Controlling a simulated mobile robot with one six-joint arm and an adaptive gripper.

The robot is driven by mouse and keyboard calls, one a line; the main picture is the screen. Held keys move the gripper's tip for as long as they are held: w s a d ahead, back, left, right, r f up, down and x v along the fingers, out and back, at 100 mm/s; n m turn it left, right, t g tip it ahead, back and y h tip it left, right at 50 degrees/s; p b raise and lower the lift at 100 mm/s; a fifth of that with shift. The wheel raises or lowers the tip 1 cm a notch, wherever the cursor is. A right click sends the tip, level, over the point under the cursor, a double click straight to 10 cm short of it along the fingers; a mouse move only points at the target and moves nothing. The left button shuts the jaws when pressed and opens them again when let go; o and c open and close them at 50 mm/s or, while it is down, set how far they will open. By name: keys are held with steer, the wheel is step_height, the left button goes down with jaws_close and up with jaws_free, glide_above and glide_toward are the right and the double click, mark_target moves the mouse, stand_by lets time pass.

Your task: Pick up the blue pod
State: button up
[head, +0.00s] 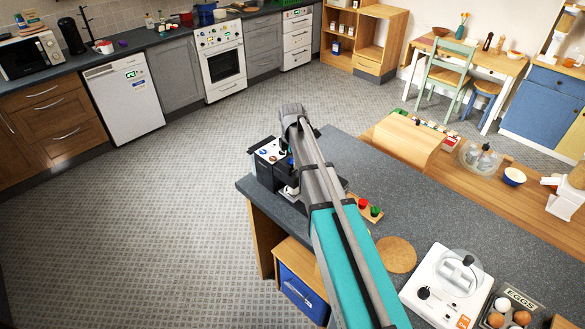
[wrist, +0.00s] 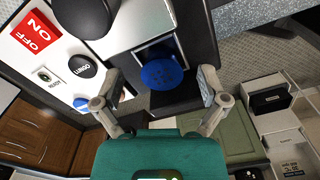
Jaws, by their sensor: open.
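The blue pod (wrist: 162,74) is a round, ribbed blue piece in the wrist view. It sits at a pale-framed square recess in the dark coffee machine (wrist: 123,26). My gripper (wrist: 158,83) is open, with one finger on each side of the pod and visible gaps between. It holds nothing. In the head view the coffee machine (head: 266,162) stands at the left end of the grey counter. My arm covers most of my gripper there, and I cannot clearly make out the pod.
The machine's panel carries a red ON/OFF label (wrist: 35,35) and a black LUNGO button (wrist: 82,66) close to the left finger. A wooden holder (head: 361,207) with red and green pods lies to the right. A white appliance (head: 447,285) and eggs (head: 510,310) stand nearer.

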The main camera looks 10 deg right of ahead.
steer(key=shift+f, duration=0.4)
stand_by(0.3)
steer(key=c, duration=0.8)
